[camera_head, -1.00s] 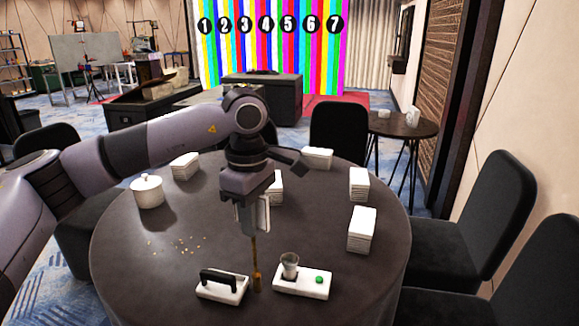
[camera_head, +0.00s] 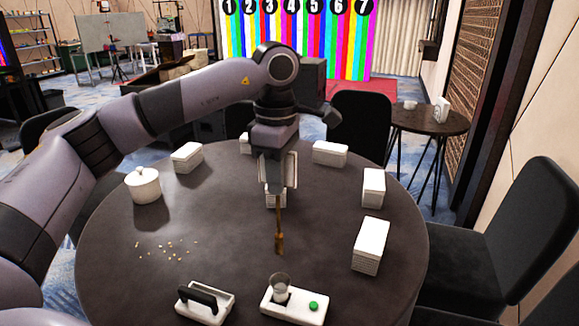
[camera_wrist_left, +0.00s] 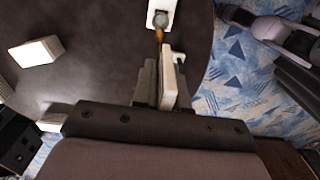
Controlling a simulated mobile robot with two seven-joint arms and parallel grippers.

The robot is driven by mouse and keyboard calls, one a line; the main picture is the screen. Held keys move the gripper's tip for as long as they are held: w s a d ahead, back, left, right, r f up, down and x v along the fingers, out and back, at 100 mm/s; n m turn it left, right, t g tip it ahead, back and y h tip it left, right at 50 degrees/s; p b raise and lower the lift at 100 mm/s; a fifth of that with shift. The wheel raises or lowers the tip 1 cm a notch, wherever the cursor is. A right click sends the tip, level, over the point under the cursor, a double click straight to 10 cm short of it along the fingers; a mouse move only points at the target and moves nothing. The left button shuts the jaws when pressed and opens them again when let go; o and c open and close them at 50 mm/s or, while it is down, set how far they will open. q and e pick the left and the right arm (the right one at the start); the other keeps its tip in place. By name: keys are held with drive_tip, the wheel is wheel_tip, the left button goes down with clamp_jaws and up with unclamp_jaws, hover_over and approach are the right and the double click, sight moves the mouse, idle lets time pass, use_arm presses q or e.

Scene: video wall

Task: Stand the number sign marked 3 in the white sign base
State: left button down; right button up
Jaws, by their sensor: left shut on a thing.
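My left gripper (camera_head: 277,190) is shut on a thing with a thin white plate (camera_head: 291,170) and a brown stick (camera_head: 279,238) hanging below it. It looks like the number sign, seen nearly edge-on, so its number is hidden. In the left wrist view the plate (camera_wrist_left: 169,82) is between the fingers. A white block (camera_head: 300,306) with a grey cup-like holder (camera_head: 280,285) and a green button looks like the sign base. The stick's lower end is apart from the holder, just above it in the head picture. My right gripper is not in view.
A white tray with a black handle (camera_head: 205,303) lies left of the base. Crumbs (camera_head: 168,248), a lidded white pot (camera_head: 143,185) and several white stacks (camera_head: 371,246) are on the round dark table (camera_head: 230,225). The table's middle is mostly clear. Dark chairs stand around.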

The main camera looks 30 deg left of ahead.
use_arm(q)
drive_tip(key=shift+s+f+b, duration=0.15)
drive_tip(key=shift+f+b, duration=0.4)
drive_tip(key=b, duration=0.5)
hover_over(279, 233)
drive_tip(key=shift+a+f, duration=0.1)
drive_tip(key=shift+f, duration=2.8)
drive_tip(key=shift+f+b, duration=0.75)
drive_tip(key=shift+f, duration=0.7)
drive_tip(key=shift+f+b, duration=0.75)
drive_tip(key=shift+f, duration=0.6)
drive_tip(key=shift+f, duration=0.15)
drive_tip(key=shift+f+b, duration=1.45)
drive_tip(key=shift+f, duration=0.55)
drive_tip(key=c, duration=1.1)
unclamp_jaws()
